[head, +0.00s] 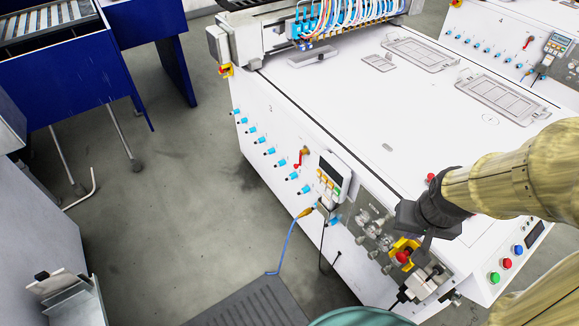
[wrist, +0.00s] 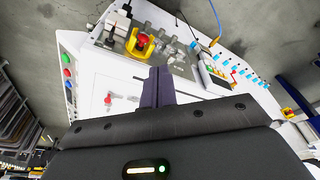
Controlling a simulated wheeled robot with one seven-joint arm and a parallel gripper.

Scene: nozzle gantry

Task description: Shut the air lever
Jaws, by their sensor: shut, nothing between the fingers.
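A small red lever (head: 299,159) sits on the white front panel of the machine, among a row of blue fittings and left of a keypad. It looks roughly upright and slightly tilted.
A red emergency button on a yellow base (head: 403,256) is below my gripper. Gauges and knobs (head: 374,229) sit beside it. A blue hose (head: 285,247) hangs from the panel to the floor. Grey floor (head: 190,185) is clear left of the machine. A second machine (head: 487,27) stands behind.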

